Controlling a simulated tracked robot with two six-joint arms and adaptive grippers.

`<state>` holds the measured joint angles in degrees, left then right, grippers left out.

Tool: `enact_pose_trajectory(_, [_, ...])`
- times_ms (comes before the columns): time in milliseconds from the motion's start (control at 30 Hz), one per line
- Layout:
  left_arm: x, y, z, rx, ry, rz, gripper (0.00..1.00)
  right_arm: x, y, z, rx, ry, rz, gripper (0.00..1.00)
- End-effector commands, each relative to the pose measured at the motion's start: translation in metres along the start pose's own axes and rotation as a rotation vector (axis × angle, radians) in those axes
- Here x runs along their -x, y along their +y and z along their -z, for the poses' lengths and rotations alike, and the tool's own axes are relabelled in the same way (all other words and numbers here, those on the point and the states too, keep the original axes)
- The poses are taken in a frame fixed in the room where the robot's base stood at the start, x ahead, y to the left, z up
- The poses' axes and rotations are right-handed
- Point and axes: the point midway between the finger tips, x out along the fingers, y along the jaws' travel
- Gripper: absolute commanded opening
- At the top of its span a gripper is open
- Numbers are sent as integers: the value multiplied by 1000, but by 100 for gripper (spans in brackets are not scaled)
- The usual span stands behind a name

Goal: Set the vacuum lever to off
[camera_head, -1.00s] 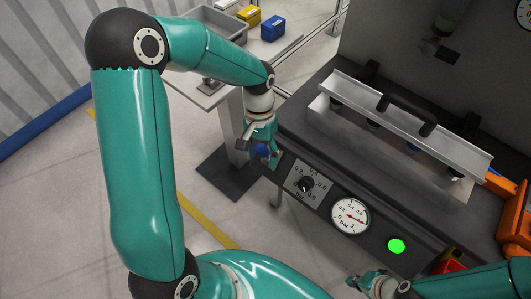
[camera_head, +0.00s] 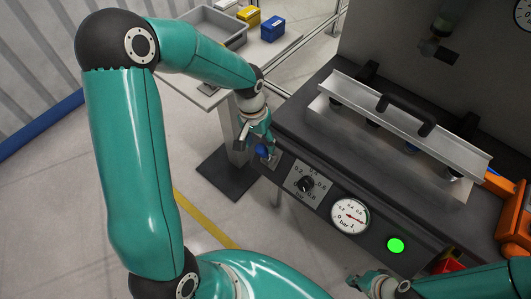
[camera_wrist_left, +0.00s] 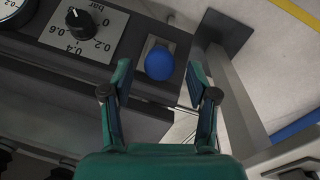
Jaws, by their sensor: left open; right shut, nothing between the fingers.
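The vacuum lever's blue knob (camera_head: 262,151) is at the left end of the drive unit's front panel. In the left wrist view the round blue knob (camera_wrist_left: 160,63) sits on a light plate. My left gripper (camera_head: 258,145) is open around the knob in the head view. In the left wrist view its two fingers (camera_wrist_left: 160,85) stand apart on either side of the knob, with gaps. The lever's shaft is hidden behind the knob. My right gripper (camera_head: 373,282) is shut and empty at the lower edge of the head view.
Right of the lever are a black dial (camera_head: 306,184), a pressure gauge (camera_head: 349,216) and a lit green button (camera_head: 396,245). A metal bar with a black handle (camera_head: 407,113) lies on top of the unit. A grey tray (camera_head: 212,30) stands on a side table behind.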

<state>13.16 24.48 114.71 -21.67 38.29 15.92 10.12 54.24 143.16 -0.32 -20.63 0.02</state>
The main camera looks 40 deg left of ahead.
Motion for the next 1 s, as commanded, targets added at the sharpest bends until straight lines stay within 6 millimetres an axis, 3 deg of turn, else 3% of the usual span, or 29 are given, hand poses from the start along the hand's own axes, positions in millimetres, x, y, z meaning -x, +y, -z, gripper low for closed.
enact_pose_trajectory(100, [-22, 0, -1, 0, -4, 0, 59, 1, 0, 0, 0, 0, 0, 0])
enact_pose_trajectory(300, [-44, 0, 0, 0, -1, 0, 59, 1, 0, 0, 0, 0, 0, 0])
enact_pose_trajectory(700, [-49, 1, 0, 0, 1, -1, 57, 1, 0, 0, 0, 0, 0, 0])
enact_pose_trajectory(1000, [-49, 1, 1, -1, 1, -1, 7, 1, 0, 0, 0, 0, 0, 0])
